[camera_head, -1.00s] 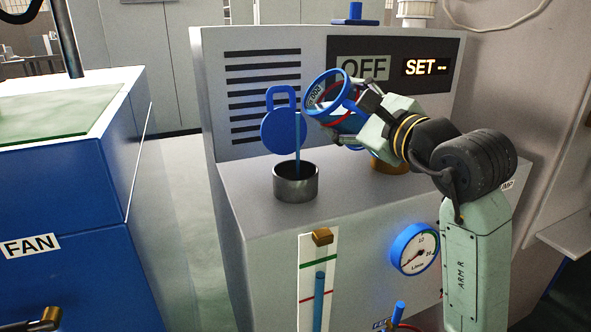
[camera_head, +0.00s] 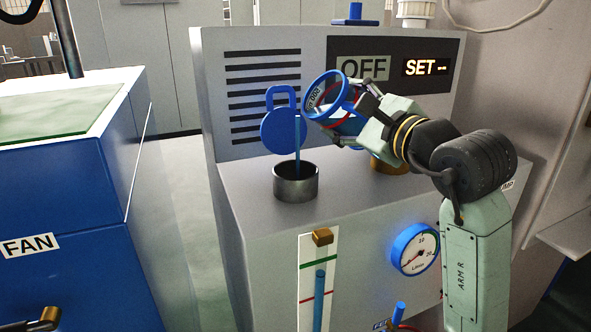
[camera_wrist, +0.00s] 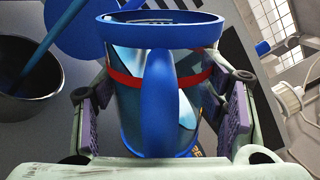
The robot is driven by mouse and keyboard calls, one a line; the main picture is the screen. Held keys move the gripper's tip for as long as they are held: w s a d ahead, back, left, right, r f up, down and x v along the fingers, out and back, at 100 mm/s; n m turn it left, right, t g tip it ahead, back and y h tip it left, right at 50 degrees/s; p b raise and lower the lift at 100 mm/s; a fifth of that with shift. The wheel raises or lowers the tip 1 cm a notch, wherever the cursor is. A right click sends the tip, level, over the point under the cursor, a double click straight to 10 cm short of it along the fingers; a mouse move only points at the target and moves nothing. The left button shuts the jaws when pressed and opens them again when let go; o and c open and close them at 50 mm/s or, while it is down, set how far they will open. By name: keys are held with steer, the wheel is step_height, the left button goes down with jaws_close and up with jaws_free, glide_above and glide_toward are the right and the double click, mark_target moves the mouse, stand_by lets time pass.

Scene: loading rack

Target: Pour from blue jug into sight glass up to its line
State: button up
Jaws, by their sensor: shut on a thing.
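The blue jug (camera_head: 344,88) has a blue rim and a red band. It is tilted with its mouth to the left, above the machine top. My gripper (camera_head: 352,122) is shut on it, and the wrist view shows a finger pad on either side of the jug (camera_wrist: 158,100). A thin blue stream (camera_head: 297,140) runs down into the dark metal filler cup (camera_head: 296,188); it also shows in the wrist view (camera_wrist: 55,38). The sight glass (camera_head: 320,285) on the front face holds a blue column, its top between the red line and the green line (camera_head: 320,260), just below the green one.
A round blue lid (camera_head: 283,131) stands behind the filler cup. The panel behind shows OFF (camera_head: 362,68) and SET. A round gauge (camera_head: 415,248) is on the front face. A blue FAN cabinet (camera_head: 70,220) stands to the left, across a gap.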

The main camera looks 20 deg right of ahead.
steer(key=shift+a+f+n+b, duration=0.1)
steer(key=shift+f+n+b, duration=0.85)
steer(key=shift+f+n, duration=0.05)
stand_by(2.8)
step_height(320, 180, up, 4)
steer(key=m+p, duration=0.2)
steer(key=p, duration=0.1)
steer(key=shift+f, duration=0.2)
steer(key=shift+f+m, duration=0.25)
steer(key=shift+m, duration=0.65)
steer(key=shift+d+f+m, duration=0.2)
steer(key=shift+m, duration=0.1)
steer(key=shift+d+r+m+p, duration=0.2)
steer(key=shift+r+m+p, duration=0.2)
steer(key=shift+r+p, duration=0.1)
steer(key=d+r+m+p, duration=0.1)
steer(key=p, duration=0.1)
steer(key=d+r+m+p, duration=0.1)
steer(key=r+m, duration=0.1)
steer(key=d+r+m+p, duration=0.1)
steer(key=m+p, duration=0.1)
steer(key=shift+w+d+r+p, duration=0.1)
steer(key=shift+w+r+p, duration=0.15)
steer(key=shift+p, duration=0.1)
steer(key=shift+d+m+p, duration=0.45)
steer(key=shift+m, duration=0.65)
